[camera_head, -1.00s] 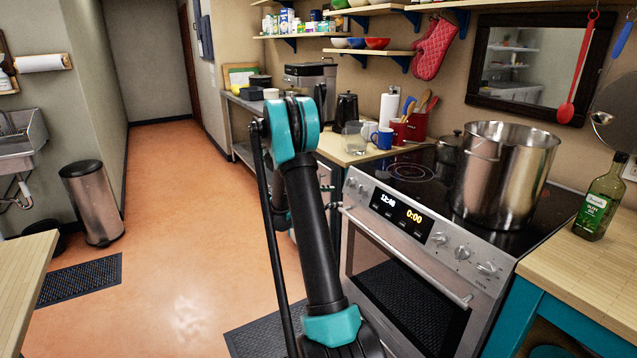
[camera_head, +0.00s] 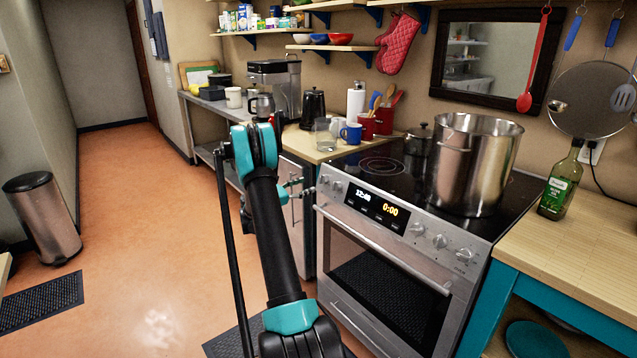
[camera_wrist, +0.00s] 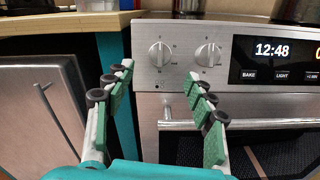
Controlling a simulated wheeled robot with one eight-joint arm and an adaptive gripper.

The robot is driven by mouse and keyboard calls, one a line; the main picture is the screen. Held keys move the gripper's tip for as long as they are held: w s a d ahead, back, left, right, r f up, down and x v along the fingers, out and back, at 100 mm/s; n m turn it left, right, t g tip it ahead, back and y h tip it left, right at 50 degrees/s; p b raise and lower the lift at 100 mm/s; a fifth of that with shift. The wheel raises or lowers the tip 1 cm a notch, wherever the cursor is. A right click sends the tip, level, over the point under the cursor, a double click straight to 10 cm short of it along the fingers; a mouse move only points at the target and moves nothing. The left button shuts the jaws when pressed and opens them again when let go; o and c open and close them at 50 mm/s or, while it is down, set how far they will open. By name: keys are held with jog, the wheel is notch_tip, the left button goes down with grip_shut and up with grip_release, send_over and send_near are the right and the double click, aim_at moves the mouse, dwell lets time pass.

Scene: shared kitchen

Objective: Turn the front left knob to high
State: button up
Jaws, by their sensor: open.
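Two silver knobs sit on the stove's front panel left of its display. In the wrist view, the leftmost knob (camera_wrist: 159,54) is between the lines of my fingers, and the second knob (camera_wrist: 208,54) is to its right. Both pointers look about upright. They are small in the head view, the leftmost (camera_head: 323,180) beside my gripper (camera_head: 304,190). In the wrist view, my gripper (camera_wrist: 161,74) is open and empty, its green-padded fingers spread just below and in front of the leftmost knob. Contact with the knob does not show.
A large steel pot (camera_head: 474,165) stands on the black cooktop. An oven handle (camera_wrist: 230,124) runs below the panel, close to my right finger. Several more knobs are right of the display. A blue mug (camera_head: 351,133) is on the counter left of the stove.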

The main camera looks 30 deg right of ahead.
aim_at(320, 181)
jog(key=d, duration=0.8)
jog(key=shift+w+d, duration=0.15)
jog(key=shift+w, duration=0.15)
jog(key=shift+c, duration=0.6)
jog(key=c, duration=1)
jog(key=shift+c, duration=0.2)
